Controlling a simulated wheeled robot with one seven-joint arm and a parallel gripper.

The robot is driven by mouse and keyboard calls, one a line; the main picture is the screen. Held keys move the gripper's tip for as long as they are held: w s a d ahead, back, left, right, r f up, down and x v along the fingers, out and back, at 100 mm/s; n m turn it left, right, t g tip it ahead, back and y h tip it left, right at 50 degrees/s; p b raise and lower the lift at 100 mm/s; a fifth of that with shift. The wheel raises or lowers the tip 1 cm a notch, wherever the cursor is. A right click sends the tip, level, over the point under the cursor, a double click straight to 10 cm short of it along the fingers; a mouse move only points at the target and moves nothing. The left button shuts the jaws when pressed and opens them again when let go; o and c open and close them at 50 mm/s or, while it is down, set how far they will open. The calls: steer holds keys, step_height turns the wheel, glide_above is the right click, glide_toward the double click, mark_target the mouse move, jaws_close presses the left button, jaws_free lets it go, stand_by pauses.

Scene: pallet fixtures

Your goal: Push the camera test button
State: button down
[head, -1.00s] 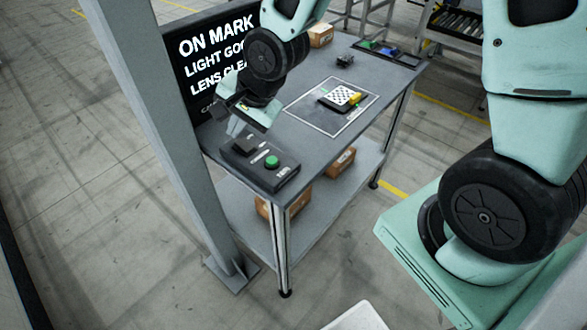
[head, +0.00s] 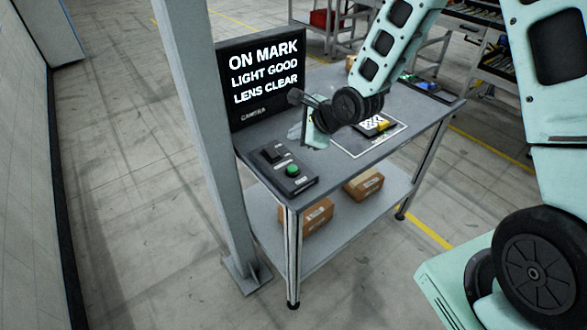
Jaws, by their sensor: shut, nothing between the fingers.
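A dark control box (head: 303,184) lies on the near left corner of the grey table (head: 400,140). It carries a round green button (head: 292,171) and, behind it, a raised black block (head: 272,155). Its labels are too small to read. My gripper (head: 316,142) is shut and empty, behind and to the right of the green button and apart from it. How high it is over the table is hard to tell. A black screen (head: 265,110) behind the box reads "ON MARK, LIGHT GOOD, LENS CLEAR".
A checkered board with a yellow part (head: 382,126) lies in a white outline, partly behind my wrist. A grey post (head: 205,150) stands left of the table. Cardboard boxes (head: 364,184) are on the lower shelf. The floor in front is free.

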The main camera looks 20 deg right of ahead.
steer(key=b, duration=0.8)
glide_above(296, 170)
step_height(296, 170, down, 8)
steer(key=shift+r, duration=0.1)
steer(key=shift+f, duration=0.5)
steer(key=shift+f, duration=0.1)
stand_by(1.1)
steer(key=shift+f, duration=0.3)
steer(key=shift+f+b, duration=0.4)
steer(key=shift+f, duration=0.1)
stand_by(0.7)
steer(key=shift+r, duration=0.1)
steer(key=shift+r+p, duration=0.8)
steer(key=shift+p, duration=0.15)
steer(key=shift+r, duration=0.15)
